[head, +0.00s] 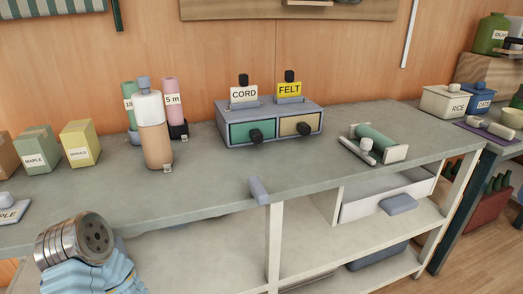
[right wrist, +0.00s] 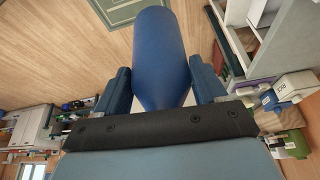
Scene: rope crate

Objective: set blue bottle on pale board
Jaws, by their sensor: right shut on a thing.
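In the right wrist view my right gripper (right wrist: 164,78) is shut on the blue bottle (right wrist: 162,35), with one dark blue finger on each side. Neither the bottle nor my right gripper shows in the head view. My left gripper is not in view. I cannot pick out the pale board for certain; a pale slab (head: 9,211) with a partly cut-off label lies at the head view's left edge.
The grey bench (head: 215,185) holds a tan bottle with a white top (head: 154,128), a two-drawer unit (head: 268,125), a green roller on a stand (head: 374,143) and labelled boxes at left. A blue-grey piece (head: 259,191) sits at the front edge. The bench's middle front is mostly clear.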

